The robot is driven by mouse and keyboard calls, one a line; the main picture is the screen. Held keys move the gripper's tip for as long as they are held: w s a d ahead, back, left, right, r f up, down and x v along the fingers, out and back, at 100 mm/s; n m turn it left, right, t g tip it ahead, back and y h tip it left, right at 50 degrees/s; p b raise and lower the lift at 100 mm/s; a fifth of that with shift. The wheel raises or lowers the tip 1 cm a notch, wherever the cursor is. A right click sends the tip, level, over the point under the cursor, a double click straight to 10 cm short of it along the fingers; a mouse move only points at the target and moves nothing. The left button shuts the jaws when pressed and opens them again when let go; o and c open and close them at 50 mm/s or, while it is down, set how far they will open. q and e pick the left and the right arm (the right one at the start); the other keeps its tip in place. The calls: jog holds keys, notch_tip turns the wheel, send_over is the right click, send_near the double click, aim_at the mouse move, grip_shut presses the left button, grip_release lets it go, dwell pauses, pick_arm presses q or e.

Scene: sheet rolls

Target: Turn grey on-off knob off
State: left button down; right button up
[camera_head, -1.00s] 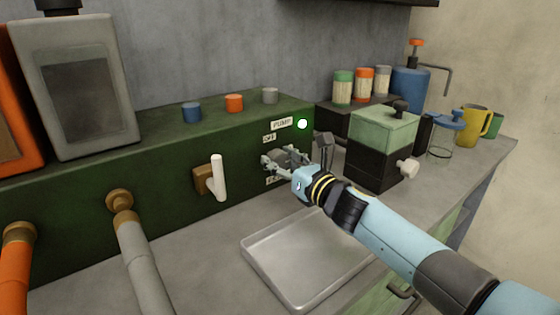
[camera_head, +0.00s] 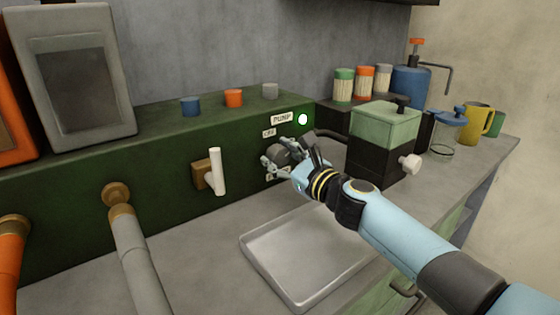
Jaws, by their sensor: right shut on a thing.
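The grey on-off knob (camera_head: 279,155) is on the front of the dark green panel (camera_head: 150,160), under the PUMP label (camera_head: 282,118) and the OFF label (camera_head: 269,133). A lower label is mostly hidden behind my gripper. A round light (camera_head: 302,119) beside the PUMP label glows pale greenish white. My right gripper (camera_head: 278,158) is at the knob with its fingers on either side, shut on it. The gripper partly hides the knob, so its pointing direction is hard to tell. My left gripper is not in view.
A white lever (camera_head: 217,172) sticks out left of the knob. A metal tray (camera_head: 300,262) lies on the counter below. A green and black grinder-like box (camera_head: 383,145) stands close right of my gripper. Orange (camera_head: 10,265) and grey (camera_head: 135,250) pipes stand at the left.

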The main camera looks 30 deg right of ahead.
jog(key=n+b, duration=0.2)
jog(key=n, duration=0.4)
jog(key=shift+f+n, duration=0.1)
jog(key=shift+n, duration=0.2)
jog(key=n+b, duration=0.1)
jog(key=n, duration=0.5)
dwell(0.4)
jog(key=o, duration=1.2)
jog(key=shift+c, duration=0.2)
jog(key=s, duration=0.4)
jog(key=s+d, duration=0.1)
jog(key=s, duration=0.7)
jog(key=shift+d, duration=0.25)
